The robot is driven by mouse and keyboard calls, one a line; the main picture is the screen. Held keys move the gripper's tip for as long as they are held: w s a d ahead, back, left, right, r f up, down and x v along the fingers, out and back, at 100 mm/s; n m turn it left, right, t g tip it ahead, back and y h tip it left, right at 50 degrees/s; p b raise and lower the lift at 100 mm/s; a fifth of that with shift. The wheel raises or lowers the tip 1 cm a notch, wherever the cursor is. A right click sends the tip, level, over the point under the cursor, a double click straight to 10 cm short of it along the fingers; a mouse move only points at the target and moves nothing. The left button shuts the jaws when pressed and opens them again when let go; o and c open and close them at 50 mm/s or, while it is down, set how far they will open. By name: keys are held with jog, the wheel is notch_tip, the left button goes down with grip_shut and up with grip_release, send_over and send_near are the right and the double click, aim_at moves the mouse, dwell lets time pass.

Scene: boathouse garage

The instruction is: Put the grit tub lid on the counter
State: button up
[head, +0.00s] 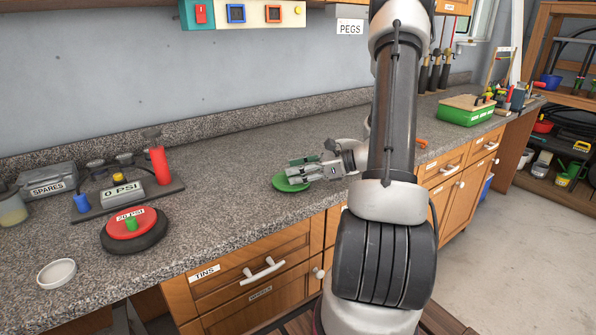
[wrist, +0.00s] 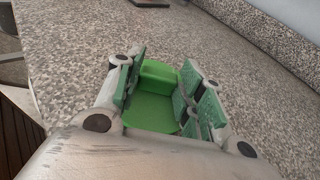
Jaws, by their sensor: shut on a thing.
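The green grit tub lid (head: 288,185) is low over the speckled counter (head: 235,190), near its front edge. I cannot tell whether it touches the surface. My gripper (head: 303,169) is shut on the lid's raised grip. In the wrist view the lid (wrist: 150,108) is between the green-padded fingers of my gripper (wrist: 165,70), with its block-like grip at the far side. My fingers hide part of the lid.
On the left stand a red disc with a green knob (head: 131,224), a white dish (head: 56,273), a gauge board (head: 125,191) and a SPARES box (head: 48,182). A green crate (head: 466,112) stands far right. The counter around the lid is clear. Drawers (head: 250,283) lie below.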

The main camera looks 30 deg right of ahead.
jog(key=shift+f, duration=0.2)
jog(key=o, duration=1)
jog(key=v, duration=1.2)
jog(key=shift+d, duration=0.1)
grip_shut()
